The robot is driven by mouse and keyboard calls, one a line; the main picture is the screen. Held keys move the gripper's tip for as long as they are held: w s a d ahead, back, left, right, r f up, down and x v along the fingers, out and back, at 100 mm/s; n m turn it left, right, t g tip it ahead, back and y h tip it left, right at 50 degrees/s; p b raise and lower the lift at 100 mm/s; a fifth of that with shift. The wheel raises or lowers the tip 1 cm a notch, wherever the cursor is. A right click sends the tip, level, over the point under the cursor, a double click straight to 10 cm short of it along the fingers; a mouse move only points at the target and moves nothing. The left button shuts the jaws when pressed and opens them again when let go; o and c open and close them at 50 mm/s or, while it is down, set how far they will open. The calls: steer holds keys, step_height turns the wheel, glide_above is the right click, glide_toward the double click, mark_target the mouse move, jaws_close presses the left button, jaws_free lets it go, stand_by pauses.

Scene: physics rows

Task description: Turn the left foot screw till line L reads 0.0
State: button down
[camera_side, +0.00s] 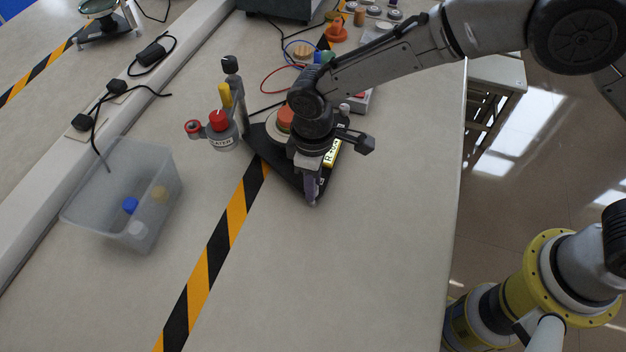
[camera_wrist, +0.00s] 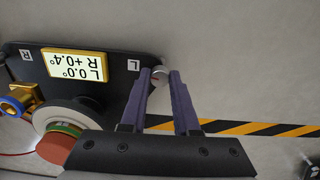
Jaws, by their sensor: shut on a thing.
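The black levelling plate (camera_side: 262,142) lies on the bench; its display (camera_wrist: 75,65) shows line L at 0.0° and line R at +0.4° in the wrist view. The display also shows in the side view (camera_side: 332,152), too small to read fully. The left foot screw (camera_wrist: 159,73) is a small grey knob at the plate corner marked L. My gripper (camera_wrist: 162,76) is shut on it, with one purple finger on each side. In the side view my gripper (camera_side: 311,200) points down at the plate's near corner and hides the screw.
A clear bin (camera_side: 85,215) with caps is farther left. Black-and-yellow tape (camera_side: 205,275) crosses the bench. Cables and small parts lie behind. The near right bench is clear.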

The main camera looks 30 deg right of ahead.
stand_by(0.3)
steer(key=c, duration=0.6)
jaws_free()
steer(key=shift+c, duration=0.2)
steer(key=shift+r, duration=0.15)
step_height(320, 180, up, 14)
steer(key=shift+f, duration=0.2)
